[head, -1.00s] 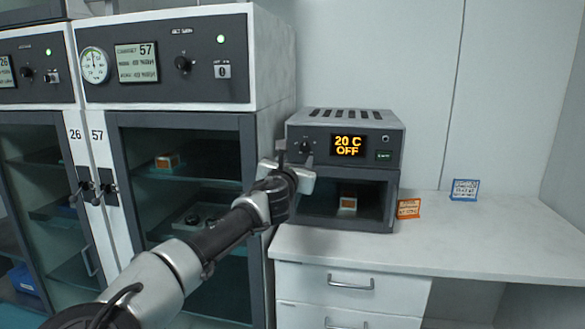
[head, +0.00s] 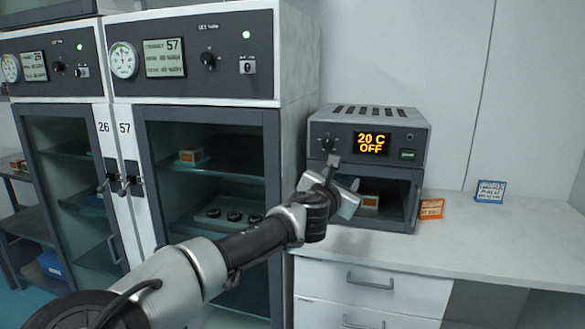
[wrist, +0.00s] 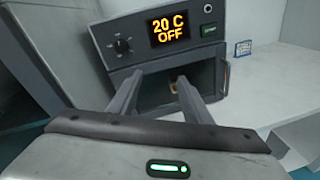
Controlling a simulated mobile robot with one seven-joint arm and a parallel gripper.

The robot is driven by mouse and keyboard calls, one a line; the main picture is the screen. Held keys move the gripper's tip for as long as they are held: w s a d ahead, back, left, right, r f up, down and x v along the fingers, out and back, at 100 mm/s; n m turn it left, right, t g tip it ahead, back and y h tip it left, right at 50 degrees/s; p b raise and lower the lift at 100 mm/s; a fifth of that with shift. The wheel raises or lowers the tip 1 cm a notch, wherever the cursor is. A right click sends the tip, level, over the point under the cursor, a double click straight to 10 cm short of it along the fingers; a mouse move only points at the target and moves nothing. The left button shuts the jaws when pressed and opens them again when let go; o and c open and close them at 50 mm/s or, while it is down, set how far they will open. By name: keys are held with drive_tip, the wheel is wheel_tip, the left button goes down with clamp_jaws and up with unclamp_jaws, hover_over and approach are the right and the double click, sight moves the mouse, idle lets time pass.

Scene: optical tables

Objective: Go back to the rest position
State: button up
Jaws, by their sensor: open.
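My gripper (head: 345,172) is held up in front of the small bench oven, with my arm reaching in from the lower left. In the wrist view my gripper (wrist: 162,88) has its two fingers apart with nothing held between them. The oven (head: 367,120) stands on the white bench, and its display reads 20 C OFF. It also shows in the wrist view (wrist: 130,50), close behind the fingertips.
Tall cabinets marked 26 and 57 (head: 126,180) stand to the left, with glass doors. The white bench top (head: 480,235) is mostly clear to the right. An orange card (head: 431,209) and a blue card (head: 490,191) stand on it. White drawers (head: 372,280) are below.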

drive_tip(key=s+d+f+m+g+h, duration=0.1)
drive_tip(key=s+d+f+m+g, duration=0.15)
drive_tip(key=d+f, duration=0.2)
drive_tip(key=s+d+f+m+g, duration=0.1)
drive_tip(key=d+f+m+g, duration=0.1)
drive_tip(key=d+f+m, duration=0.3)
drive_tip(key=s+d+f+m+g+y, duration=0.3)
drive_tip(key=s+f+m+g+y, duration=0.15)
drive_tip(key=s+f+m, duration=0.75)
drive_tip(key=s+a+r+m+y, duration=0.1)
drive_tip(key=s+a+r+m, duration=0.1)
drive_tip(key=s+a+r, duration=0.45)
drive_tip(key=s+a+r+m+y, duration=0.1)
drive_tip(key=s+a+r+m, duration=0.2)
drive_tip(key=s, duration=0.6)
drive_tip(key=s+a+r+m+y, duration=0.2)
drive_tip(key=s+a+r, duration=0.25)
drive_tip(key=s, duration=0.35)
wheel_tip(320, 180, up, 21)
drive_tip(key=p, duration=2)
drive_tip(key=shift+g, duration=0.3)
drive_tip(key=shift+d+h, duration=0.1)
drive_tip(key=shift+h, duration=0.15)
